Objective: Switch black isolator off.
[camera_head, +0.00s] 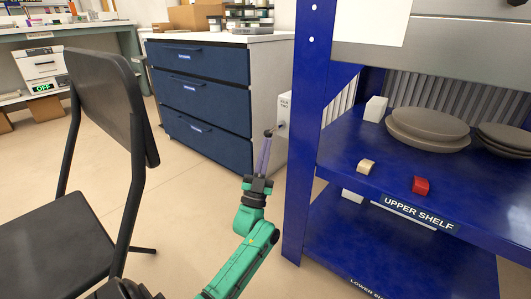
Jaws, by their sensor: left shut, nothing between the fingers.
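A pale wall-mounted box (284,104) with a small dark label stands between the blue drawer cabinet and the blue shelf post. A small black isolator part (280,124) shows on its front face, to the right of my fingertips. My left gripper (268,134) is at the end of the green arm that rises from the bottom middle. Its slim fingers are shut with nothing between them and point up at the box. I cannot tell whether the tips touch the black part. My right gripper is not in view.
A blue shelf unit (292,215) stands close on the right, with grey plates (428,128), a red block (421,185) and a tan block (366,166) on its upper shelf. A black chair (52,240) fills the left. A drawer cabinet (205,92) stands behind; floor between is clear.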

